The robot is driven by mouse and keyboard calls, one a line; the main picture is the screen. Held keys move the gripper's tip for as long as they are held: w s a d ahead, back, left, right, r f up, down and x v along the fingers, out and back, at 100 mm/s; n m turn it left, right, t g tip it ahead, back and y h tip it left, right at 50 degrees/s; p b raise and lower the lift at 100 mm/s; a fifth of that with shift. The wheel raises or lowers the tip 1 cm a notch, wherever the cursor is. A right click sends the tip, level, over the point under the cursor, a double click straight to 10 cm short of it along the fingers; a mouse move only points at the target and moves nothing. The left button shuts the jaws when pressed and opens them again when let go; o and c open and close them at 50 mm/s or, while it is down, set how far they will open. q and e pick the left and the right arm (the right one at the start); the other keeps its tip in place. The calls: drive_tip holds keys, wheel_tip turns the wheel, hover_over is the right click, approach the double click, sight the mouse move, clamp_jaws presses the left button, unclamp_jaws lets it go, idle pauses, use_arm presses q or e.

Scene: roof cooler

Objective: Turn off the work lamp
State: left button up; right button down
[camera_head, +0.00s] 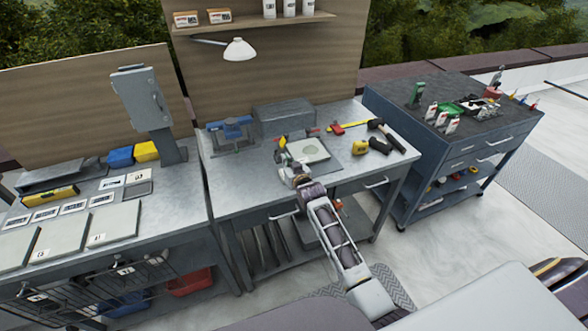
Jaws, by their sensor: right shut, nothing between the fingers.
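The work lamp (239,50) has a white shade on a thin arm and hangs from the wooden back panel, under the shelf. I cannot tell whether it is lit, and no switch on it is clear. My right gripper (282,153) is over the middle workbench, below and in front of the lamp and well apart from it. It is shut and empty, beside a pale square plate with a round mark (310,150). My left gripper is not in view.
The middle workbench (230,186) bears a blue vise (231,131), a grey box (284,119), a yellow tape measure (360,148) and other tools. A grey upright box (141,98) stands on the left bench. A tool cart (455,140) stands to the right.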

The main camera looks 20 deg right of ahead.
drive_tip(key=r+v, duration=0.1)
drive_tip(key=v, duration=0.6)
drive_tip(key=shift+s+r, duration=0.2)
drive_tip(key=shift+s, duration=0.05)
idle(0.6)
